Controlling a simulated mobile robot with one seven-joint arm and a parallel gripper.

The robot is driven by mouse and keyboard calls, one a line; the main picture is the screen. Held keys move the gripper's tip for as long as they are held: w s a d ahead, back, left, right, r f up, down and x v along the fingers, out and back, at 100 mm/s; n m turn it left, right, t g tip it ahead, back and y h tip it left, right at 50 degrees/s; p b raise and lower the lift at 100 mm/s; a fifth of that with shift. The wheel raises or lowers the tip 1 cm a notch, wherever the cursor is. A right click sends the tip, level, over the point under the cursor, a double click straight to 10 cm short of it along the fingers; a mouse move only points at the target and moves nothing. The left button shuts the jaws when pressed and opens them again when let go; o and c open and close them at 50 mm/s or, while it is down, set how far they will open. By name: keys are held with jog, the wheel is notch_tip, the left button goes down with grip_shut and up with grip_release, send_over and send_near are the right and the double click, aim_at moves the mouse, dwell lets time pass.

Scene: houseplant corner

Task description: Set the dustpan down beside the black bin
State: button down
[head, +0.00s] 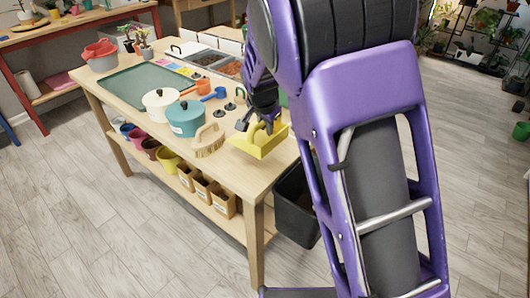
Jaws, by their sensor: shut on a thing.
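The yellow dustpan (259,143) is at the near right end of the wooden table (245,178). My gripper (264,122) is shut on the dustpan from above. I cannot tell whether the dustpan touches the tabletop or is just above it. The black bin (293,212) stands on the floor by the table's right end, below the dustpan. My arm hides the bin's right side and part of the floor near it.
A brush (209,140), a teal pot (186,118) and a white pot (160,103) stand on the table left of the dustpan. Small boxes and coloured plant pots fill the lower shelf. The floor (120,240) in front of the table is clear.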

aim_at(257, 127)
jog(key=shift+f+b, duration=0.4)
jog(key=shift+f, duration=3.15)
jog(key=shift+f, duration=0.1)
jog(key=shift+f, duration=0.15)
jog(key=c, duration=0.8)
grip_release()
jog(key=shift+s+r, duration=0.1)
jog(key=shift+r, duration=0.5)
jog(key=p+v, duration=0.1)
jog(key=v, duration=1)
jog(key=shift+s+r+p, duration=0.1)
jog(key=shift+s+p, duration=0.05)
jog(key=shift+p, duration=0.2)
